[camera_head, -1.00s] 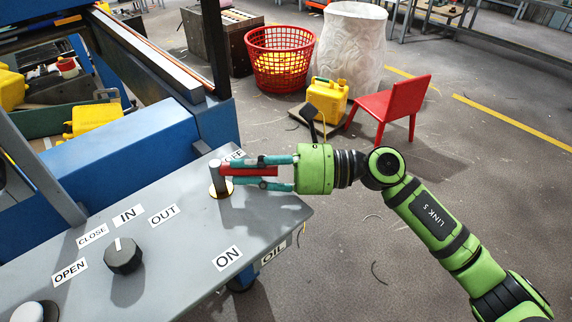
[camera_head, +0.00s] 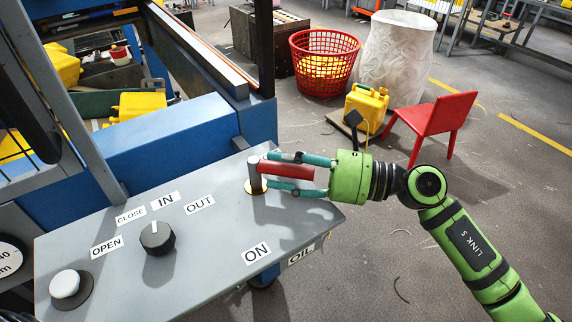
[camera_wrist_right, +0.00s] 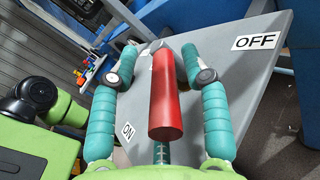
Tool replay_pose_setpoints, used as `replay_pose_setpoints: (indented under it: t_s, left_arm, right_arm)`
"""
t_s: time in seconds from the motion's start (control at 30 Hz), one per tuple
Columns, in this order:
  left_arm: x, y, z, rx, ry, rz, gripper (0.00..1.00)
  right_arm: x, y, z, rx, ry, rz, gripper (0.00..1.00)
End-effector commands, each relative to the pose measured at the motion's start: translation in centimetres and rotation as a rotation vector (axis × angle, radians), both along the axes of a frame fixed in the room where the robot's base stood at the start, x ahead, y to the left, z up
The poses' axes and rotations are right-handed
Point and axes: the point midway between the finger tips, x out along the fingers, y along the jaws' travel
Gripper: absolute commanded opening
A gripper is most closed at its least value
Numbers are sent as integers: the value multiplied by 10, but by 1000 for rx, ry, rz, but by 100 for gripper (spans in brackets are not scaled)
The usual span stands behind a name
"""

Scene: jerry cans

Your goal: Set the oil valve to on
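The oil valve is a grey upright post (camera_head: 255,176) with a red handle (camera_head: 288,170) on the grey panel (camera_head: 215,250). In the head view the handle points right, towards my right gripper (camera_head: 270,170). The gripper's two teal fingers lie one on each side of the handle. In the right wrist view the red handle (camera_wrist_right: 165,95) sits between the fingers with clear gaps on both sides, so the gripper is open around it. The ON label (camera_head: 256,253) is at the panel's front; the OFF label (camera_wrist_right: 255,42) shows in the wrist view. My left gripper is not in view.
A black knob (camera_head: 157,238) and a white button (camera_head: 66,284) are on the panel's left. A grey post rises from the panel's back left. A red chair (camera_head: 432,118), yellow jerry can (camera_head: 367,106) and red basket (camera_head: 323,62) stand on the floor beyond the gripper.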

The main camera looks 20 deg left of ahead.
Motion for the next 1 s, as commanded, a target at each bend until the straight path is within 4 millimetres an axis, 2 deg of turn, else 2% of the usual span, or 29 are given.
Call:
replay_pose_setpoints:
  t_s: [0.17, 0.27, 0.5, 0.7, 0.83, 1.0]
  left_arm:
    - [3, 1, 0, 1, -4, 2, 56]
    - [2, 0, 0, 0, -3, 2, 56]
    - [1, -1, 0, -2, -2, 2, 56]
    - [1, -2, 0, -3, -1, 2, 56]
    - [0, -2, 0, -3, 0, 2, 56]
    - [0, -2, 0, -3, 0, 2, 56]
  right_arm:
    - [1, -6, -2, -4, 3, -1, 47]
    - [2, -20, -3, -5, 5, -2, 47]
    - [6, -71, -2, -4, 3, -3, 47]
    - [9, -105, -2, -3, 2, -3, 47]
    - [9, -116, -1, 0, 0, -1, 47]
    - [9, -120, -1, -1, 0, 1, 47]
